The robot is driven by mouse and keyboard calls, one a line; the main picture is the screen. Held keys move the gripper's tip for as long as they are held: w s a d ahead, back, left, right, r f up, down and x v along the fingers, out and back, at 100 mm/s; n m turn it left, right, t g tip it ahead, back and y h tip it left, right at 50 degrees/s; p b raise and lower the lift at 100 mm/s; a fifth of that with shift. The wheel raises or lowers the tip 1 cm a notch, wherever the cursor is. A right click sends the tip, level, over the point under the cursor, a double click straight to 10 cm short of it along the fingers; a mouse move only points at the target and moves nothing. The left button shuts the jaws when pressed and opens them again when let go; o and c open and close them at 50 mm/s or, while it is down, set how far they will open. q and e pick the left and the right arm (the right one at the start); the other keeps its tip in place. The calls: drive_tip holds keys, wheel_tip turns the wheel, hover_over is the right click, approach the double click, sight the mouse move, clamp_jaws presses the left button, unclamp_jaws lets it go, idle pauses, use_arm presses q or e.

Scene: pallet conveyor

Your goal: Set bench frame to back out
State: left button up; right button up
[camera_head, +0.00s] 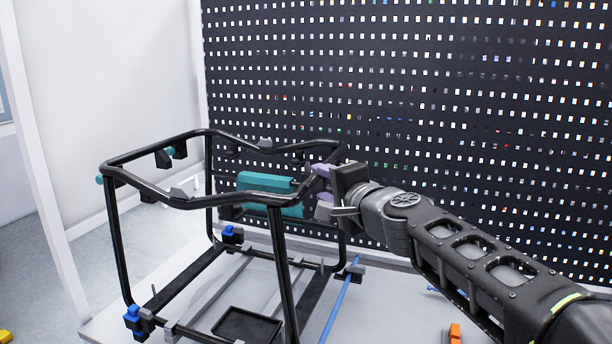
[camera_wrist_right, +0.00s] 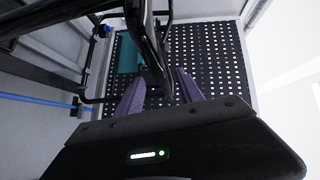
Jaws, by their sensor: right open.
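The bench frame (camera_head: 117,225) is a black tubular frame standing upright on the light table in the head view, with blue clamps at its lower corners. My right gripper (camera_head: 322,185) is at the frame's right upper corner. Its purple fingers are open around or beside a black tube there; the head view does not settle which. In the right wrist view the black tube (camera_wrist_right: 150,50) runs down between the two purple fingers (camera_wrist_right: 160,93), which stand apart. Whether they touch it cannot be told. My left gripper is not in view.
A teal block (camera_head: 268,183) shows behind the frame's upper part. A black perforated panel (camera_head: 450,100) stands close behind the table. A black tray (camera_head: 247,325) lies inside the frame's base, and a blue rod (camera_head: 338,305) lies to the right. An orange piece (camera_head: 455,331) is near the front.

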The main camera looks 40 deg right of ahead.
drive_tip(key=x, duration=0.8)
drive_tip(key=shift+c, duration=0.2)
clamp_jaws()
idle(1.3)
